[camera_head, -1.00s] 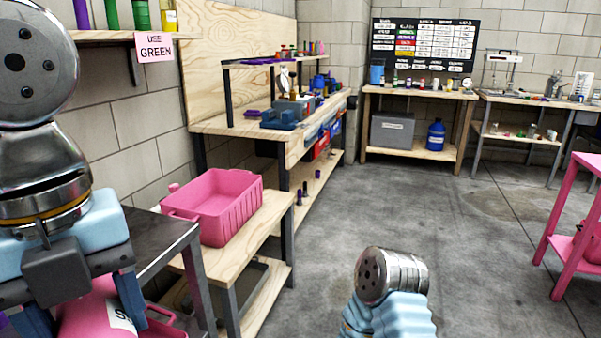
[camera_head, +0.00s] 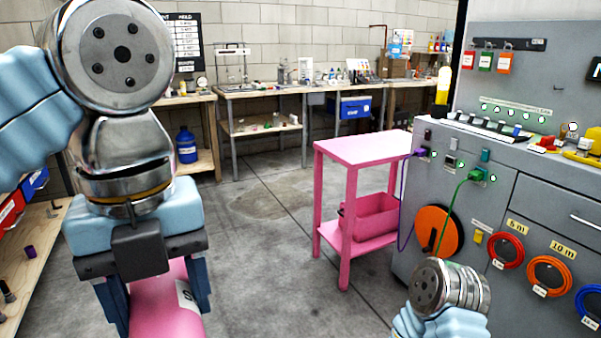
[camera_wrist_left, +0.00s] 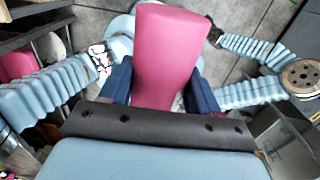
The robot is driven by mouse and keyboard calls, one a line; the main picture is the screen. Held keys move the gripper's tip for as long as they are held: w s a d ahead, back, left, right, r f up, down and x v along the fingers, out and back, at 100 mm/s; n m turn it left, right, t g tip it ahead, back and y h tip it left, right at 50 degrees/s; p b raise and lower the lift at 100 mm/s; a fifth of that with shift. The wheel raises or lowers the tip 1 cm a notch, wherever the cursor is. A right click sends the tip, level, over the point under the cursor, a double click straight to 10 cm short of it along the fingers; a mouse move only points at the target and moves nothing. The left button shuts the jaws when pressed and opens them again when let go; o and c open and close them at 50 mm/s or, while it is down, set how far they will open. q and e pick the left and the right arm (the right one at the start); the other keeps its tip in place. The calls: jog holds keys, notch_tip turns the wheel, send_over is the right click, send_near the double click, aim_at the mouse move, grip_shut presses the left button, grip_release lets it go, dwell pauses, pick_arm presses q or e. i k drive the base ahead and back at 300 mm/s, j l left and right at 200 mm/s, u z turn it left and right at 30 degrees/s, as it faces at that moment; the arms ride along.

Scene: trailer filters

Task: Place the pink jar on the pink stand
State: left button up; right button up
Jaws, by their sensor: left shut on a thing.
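My left gripper (camera_head: 157,297) is shut on the pink jar (camera_head: 165,305), with one dark blue finger on each side of it. The jar's lower part is cut off by the head view's bottom edge, and a piece of a white label shows on it. In the left wrist view the jar (camera_wrist_left: 165,55) fills the space between the fingers. The pink stand (camera_head: 365,150) is a small table with a flat, bare top, standing on the floor ahead and to the right, well apart from the jar. My right gripper is not in view; only part of that arm shows.
A pink bin (camera_head: 370,217) sits on the stand's lower shelf. A grey cabinet (camera_head: 460,165) with cables and reels stands close to the stand's right. Wooden workbenches (camera_head: 240,93) line the back wall. Open floor (camera_head: 265,265) lies in front of the stand.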

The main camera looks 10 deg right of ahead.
aim_at(359, 140)
jog(key=i+z, duration=0.25)
jog(key=i, duration=0.25)
jog(key=i+z, duration=0.25)
jog(key=i, duration=0.2)
jog(key=i+j+z, duration=0.25)
jog(key=i, duration=0.2)
jog(key=i+j+z, duration=0.25)
jog(key=i, duration=0.2)
jog(key=i+j+z, duration=0.2)
jog(key=z, duration=0.15)
jog(key=i+j+z, duration=0.5)
jog(key=z, duration=0.15)
jog(key=i+j+z, duration=0.1)
jog(key=j+z, duration=0.25)
jog(key=j, duration=0.15)
jog(key=i+j+z, duration=0.1)
jog(key=j+z, duration=0.6)
jog(key=i+j, duration=0.05)
jog(key=j, duration=0.1)
